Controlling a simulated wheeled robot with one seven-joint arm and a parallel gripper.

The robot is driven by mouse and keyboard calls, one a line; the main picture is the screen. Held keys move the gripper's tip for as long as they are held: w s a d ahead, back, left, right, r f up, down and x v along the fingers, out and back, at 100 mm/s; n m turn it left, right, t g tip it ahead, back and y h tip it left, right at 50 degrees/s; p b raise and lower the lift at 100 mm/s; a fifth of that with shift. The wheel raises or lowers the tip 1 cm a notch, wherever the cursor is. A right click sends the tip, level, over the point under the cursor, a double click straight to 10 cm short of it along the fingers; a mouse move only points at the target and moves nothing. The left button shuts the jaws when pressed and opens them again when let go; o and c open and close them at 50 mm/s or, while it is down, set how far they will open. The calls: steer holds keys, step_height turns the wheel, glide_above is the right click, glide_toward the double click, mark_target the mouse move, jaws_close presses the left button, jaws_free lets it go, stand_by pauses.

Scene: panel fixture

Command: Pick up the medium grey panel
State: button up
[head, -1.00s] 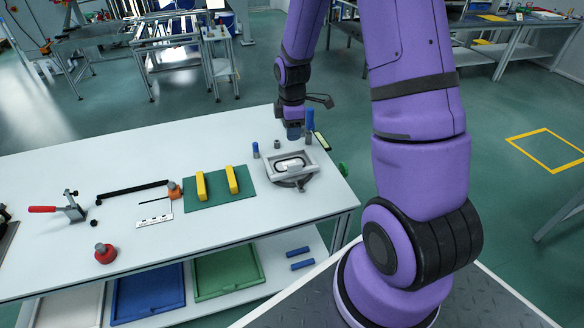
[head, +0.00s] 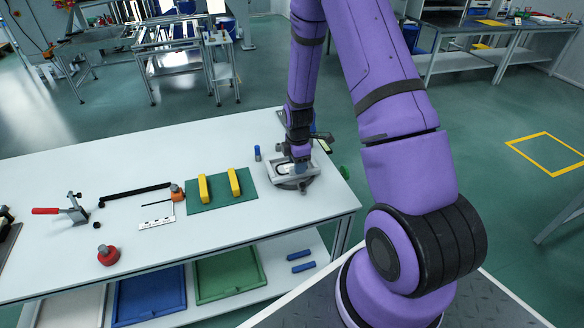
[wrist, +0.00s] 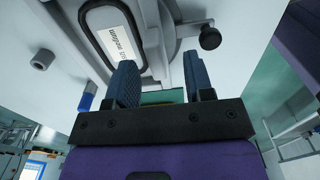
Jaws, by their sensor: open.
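The medium grey panel (wrist: 112,32) is a rounded grey plate with a dark rim and a white label partly reading "medium". It sits in the grey fixture (wrist: 157,38), which stands at the right end of the white table in the head view (head: 281,180). My gripper (wrist: 160,78) has two blue ribbed fingers, spread apart with nothing seen between them. The left finger overlaps the lower edge of the panel in the wrist view; contact cannot be told. In the head view my gripper (head: 300,158) is over the fixture and hides part of the panel.
A black knob (wrist: 209,38) sticks out beside the fixture. A blue-topped peg (head: 257,152) stands to its left. A green mat (head: 222,193) with two yellow blocks lies further left. A red knob (head: 108,255) stands near the front edge.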

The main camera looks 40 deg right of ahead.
steer(key=shift+w+f, duration=0.2)
steer(key=shift+f, duration=2.1)
steer(key=shift+c, duration=0.2)
jaws_close()
